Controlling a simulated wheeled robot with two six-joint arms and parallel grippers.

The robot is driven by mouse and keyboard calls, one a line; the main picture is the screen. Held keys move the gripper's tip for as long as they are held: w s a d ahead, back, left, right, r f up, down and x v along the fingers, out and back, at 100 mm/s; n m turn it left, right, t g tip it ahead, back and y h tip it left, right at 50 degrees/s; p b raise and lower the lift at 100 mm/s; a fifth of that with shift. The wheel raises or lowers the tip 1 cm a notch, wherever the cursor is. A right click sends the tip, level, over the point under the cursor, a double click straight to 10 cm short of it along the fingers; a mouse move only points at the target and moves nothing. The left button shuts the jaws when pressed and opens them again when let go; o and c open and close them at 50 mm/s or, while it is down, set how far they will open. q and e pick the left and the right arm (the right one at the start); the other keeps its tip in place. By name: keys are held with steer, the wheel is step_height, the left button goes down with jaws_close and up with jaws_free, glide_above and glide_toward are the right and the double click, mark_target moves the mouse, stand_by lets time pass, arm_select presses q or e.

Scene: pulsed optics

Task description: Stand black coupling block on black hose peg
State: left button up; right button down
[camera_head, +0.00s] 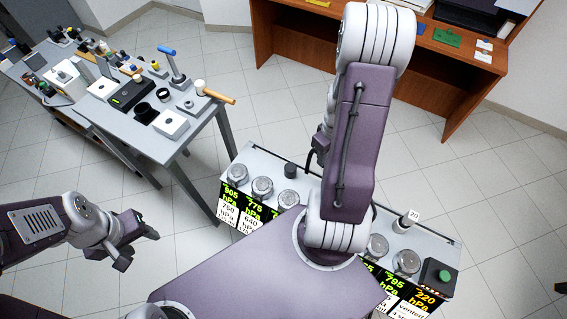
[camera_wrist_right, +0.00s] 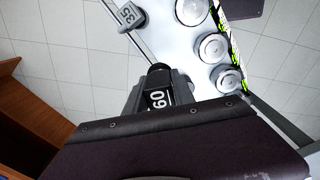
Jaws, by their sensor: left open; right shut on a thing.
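My left gripper (camera_head: 138,250) is open and empty over the floor at the left of the head view. My right gripper (camera_wrist_right: 157,92) is shut on a dark block with a white "60" label (camera_wrist_right: 158,98), which I take for the black coupling block. In the head view my own right arm hides this gripper. A short black round piece (camera_wrist_right: 158,69) shows just beyond the fingers; I cannot tell whether it touches the block. A black upright cylinder (camera_head: 290,170) stands on the grey bench (camera_head: 262,157), perhaps the black hose peg.
Several round gauges (camera_head: 262,186) line the bench front, above pressure labels. A grey block marked "35" (camera_wrist_right: 131,17) is at the rail; a "20" tag (camera_head: 413,215) stands to the right. A green button (camera_head: 444,276) is at the right end. A cluttered table (camera_head: 203,108) stands left.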

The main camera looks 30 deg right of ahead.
steer(key=w+a+f, duration=0.2)
steer(key=w, duration=0.1)
steer(key=w+a+f, duration=0.2)
steer(key=w, duration=0.1)
steer(key=w+a+f+b, duration=0.1)
steer(key=w+a+f, duration=0.1)
steer(key=w+f, duration=0.1)
steer(key=shift+w+a, duration=0.2)
steer(key=shift+w, duration=0.3)
step_height(320, 180, down, 4)
steer(key=shift+r+b, duration=0.1)
steer(key=shift+b, duration=0.25)
steer(key=shift+f, duration=0.2)
steer(key=c, duration=1.1)
jaws_free()
steer(key=shift+f, duration=0.1)
steer(key=shift+o, duration=0.2)
